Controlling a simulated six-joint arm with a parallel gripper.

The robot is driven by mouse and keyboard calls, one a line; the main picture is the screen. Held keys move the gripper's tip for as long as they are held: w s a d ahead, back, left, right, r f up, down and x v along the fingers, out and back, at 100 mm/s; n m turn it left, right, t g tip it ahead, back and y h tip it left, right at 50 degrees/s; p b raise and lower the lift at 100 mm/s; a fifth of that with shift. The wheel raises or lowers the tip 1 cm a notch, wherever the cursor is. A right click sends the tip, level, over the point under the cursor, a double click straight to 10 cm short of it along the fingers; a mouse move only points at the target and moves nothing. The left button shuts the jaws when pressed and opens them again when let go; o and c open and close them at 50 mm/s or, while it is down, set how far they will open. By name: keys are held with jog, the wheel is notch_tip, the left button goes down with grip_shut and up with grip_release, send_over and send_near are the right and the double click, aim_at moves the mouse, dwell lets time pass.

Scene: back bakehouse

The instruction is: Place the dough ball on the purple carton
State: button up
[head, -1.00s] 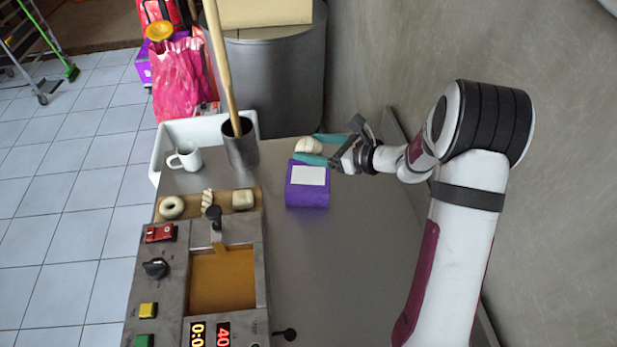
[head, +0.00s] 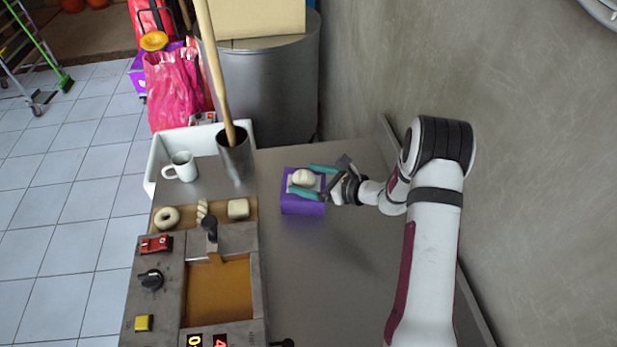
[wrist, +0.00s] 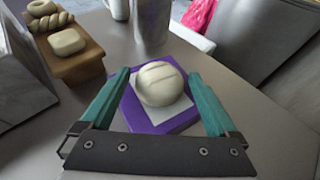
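The dough ball (head: 303,177) is pale and round with shallow creases on top. It appears to rest on the white label on top of the purple carton (head: 302,206). My gripper (head: 313,181) has one teal finger on each side of the ball. In the wrist view, the ball (wrist: 160,84) sits between the fingertips (wrist: 160,76) with a narrow gap on both sides, so the gripper looks open.
A wooden board (head: 182,221) with several shaped dough pieces lies left of the carton. A metal canister (head: 237,160) holding a long wooden pole and a white mug (head: 182,167) stand behind. A control panel (head: 155,300) is at front left. The steel counter (head: 320,280) in front is clear.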

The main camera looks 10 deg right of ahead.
jog(key=shift+r, duration=0.1)
jog(key=shift+s+d+r, duration=0.15)
jog(key=shift+s+d, duration=0.1)
jog(key=shift+d, duration=0.05)
jog(key=v, duration=1.1)
jog(key=s+a+r+n+g, duration=0.7)
jog(key=s+a+r+n, duration=0.3)
jog(key=s+a, duration=0.25)
jog(key=s+d+n+g+h, duration=0.2)
jog(key=s+n+h, duration=0.5)
jog(key=s, duration=1.1)
jog(key=r+n, duration=0.1)
jog(key=n, duration=0.3)
jog(key=shift+g+h, duration=0.4)
jog(key=shift+d, duration=0.15)
